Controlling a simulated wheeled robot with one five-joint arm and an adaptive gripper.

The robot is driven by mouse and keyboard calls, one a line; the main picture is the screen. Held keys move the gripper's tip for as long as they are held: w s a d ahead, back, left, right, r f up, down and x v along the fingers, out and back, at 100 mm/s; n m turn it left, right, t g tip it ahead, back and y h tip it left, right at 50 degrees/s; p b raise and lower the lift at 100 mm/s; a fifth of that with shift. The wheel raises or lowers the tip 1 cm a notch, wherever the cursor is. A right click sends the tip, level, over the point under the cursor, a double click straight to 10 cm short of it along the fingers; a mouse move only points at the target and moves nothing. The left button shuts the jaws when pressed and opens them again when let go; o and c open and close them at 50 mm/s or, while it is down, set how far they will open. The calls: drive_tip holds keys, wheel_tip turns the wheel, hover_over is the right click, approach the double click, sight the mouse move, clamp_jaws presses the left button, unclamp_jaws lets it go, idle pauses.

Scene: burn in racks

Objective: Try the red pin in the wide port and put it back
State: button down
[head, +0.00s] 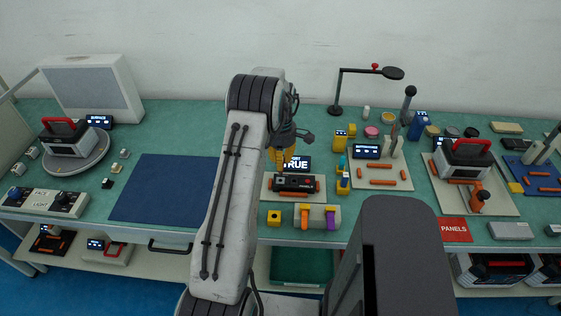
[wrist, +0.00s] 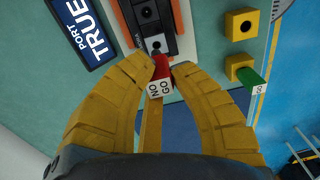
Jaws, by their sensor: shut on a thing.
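My gripper (wrist: 160,72) is shut on the red pin (wrist: 160,68), which has a white label reading GO and NO at its near end. In the head view my gripper (head: 281,160) hangs over the black port block (head: 293,182). The block also shows in the wrist view (wrist: 174,22), with a dark round hole and a paler part with a smaller hole. The red pin's far end is beside that smaller hole; I cannot tell whether it is inside any port. A yellow holder (wrist: 241,25) stands empty, its hole showing. It also shows in the head view (head: 274,217).
A second yellow holder (wrist: 236,66) has a green pin (wrist: 250,79) in it. A TRUE PORT display (wrist: 80,32) stands behind the block. A grey block with orange and purple parts (head: 317,217) is at the front edge. A blue mat (head: 165,188) lies clear at left.

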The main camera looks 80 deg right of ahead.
drive_tip(key=shift+r+p, duration=0.6)
drive_tip(key=shift+r, duration=0.5)
